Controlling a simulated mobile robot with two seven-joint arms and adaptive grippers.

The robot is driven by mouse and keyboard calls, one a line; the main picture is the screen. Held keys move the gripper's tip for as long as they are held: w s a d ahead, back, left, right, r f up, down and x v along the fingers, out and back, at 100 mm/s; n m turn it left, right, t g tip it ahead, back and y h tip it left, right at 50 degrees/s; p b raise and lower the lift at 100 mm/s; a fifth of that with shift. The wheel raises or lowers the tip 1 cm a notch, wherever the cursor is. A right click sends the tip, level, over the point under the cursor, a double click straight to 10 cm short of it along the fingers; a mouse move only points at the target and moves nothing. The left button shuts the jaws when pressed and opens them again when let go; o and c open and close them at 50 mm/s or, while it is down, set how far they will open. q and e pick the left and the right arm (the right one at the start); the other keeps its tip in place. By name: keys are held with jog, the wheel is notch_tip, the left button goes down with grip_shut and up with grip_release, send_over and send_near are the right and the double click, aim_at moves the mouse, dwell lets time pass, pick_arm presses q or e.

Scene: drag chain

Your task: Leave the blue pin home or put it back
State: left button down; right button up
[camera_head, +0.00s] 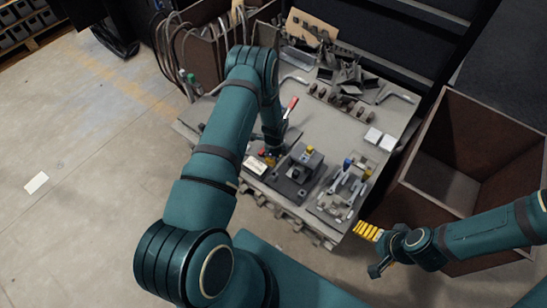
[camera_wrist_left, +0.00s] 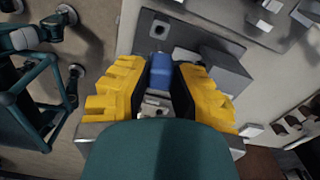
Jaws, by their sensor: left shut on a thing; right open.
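My left gripper (camera_wrist_left: 160,88) is shut on a blue pin (camera_wrist_left: 160,72), which stands between its yellow fingers in the left wrist view. The pin's lower end is hard to make out. In the head view, the left gripper (camera_head: 269,157) is partly hidden by my own arm, by the left side of a dark fixture block (camera_head: 290,182). A blue-topped piece (camera_head: 347,163) also shows on the lighter fixture (camera_head: 336,200) to the right. My right gripper (camera_head: 373,250) is open and empty, off the table's front right corner.
A brown open bin (camera_head: 440,185) stands to the right. Cables (camera_head: 172,55) hang at the back left.

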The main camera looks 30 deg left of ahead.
pick_arm(q)
jog(key=shift+f+b, duration=0.25)
jog(key=shift+b, duration=0.2)
notch_tip(320, 180, down, 3)
jog(key=shift+r+b, duration=0.15)
jog(key=shift+b, duration=0.95)
jog(key=shift+f, duration=1)
jog(key=shift+f, duration=2.1)
dwell(0.3)
jog(key=c, duration=0.9)
grip_release()
jog(key=shift+o, duration=0.2)
jog(key=shift+r, duration=0.1)
